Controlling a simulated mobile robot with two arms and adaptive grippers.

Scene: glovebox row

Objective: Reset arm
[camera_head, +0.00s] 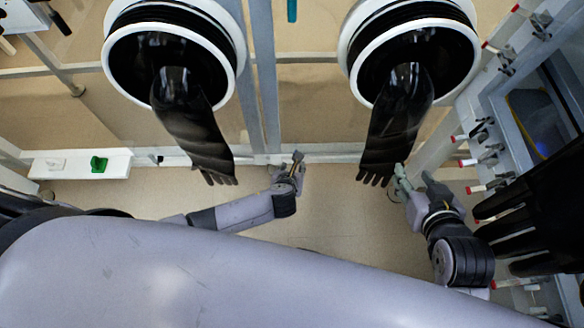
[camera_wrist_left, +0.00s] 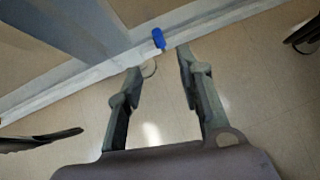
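My left gripper (camera_head: 292,168) reaches in from the left, in the middle of the head view, between the two hanging black gloves. In the left wrist view its two fingers (camera_wrist_left: 160,85) stand apart with only floor between them, so it is open and empty. My right gripper (camera_head: 420,188) is at the right, close beside the fingertips of the right hanging glove (camera_head: 398,125). Its fingers look spread, with a gap between them and nothing seen held. I cannot tell if it touches the glove. The left hanging glove (camera_head: 195,130) is left of my left gripper.
Two round white-rimmed glove ports (camera_head: 238,60) sit on the frame ahead. A panel with several red-tipped valves (camera_head: 478,188) and another black glove (camera_head: 535,205) are at the right. A white shelf (camera_head: 115,168) holds a green item. A blue object (camera_wrist_left: 159,38) is near the frame's base rail.

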